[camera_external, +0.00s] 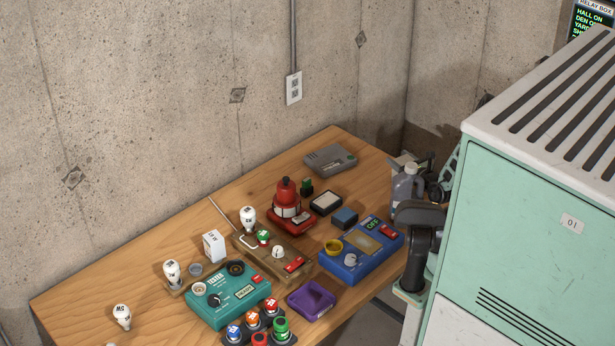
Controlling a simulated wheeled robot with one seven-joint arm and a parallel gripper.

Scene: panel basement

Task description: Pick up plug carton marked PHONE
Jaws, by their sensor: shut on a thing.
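A small white carton (214,246) stands upright on the wooden table, behind the teal tester box and left of the brown board. Its dark print is too small to read, so I cannot tell if it says PHONE. Dark arm parts show at the table's right end, beside the mint-green housing. My gripper's fingertips cannot be made out among the parts there. What lies between them is hidden or too small to tell. No gripper part is near the white carton.
The table (85,290) holds a teal tester (229,298), a blue device (361,250), a red lamp (287,197), a purple block (311,300), colored knobs and several white bulbs. A grey box (330,159) lies at the back. The left stretch is mostly clear; a concrete wall stands behind.

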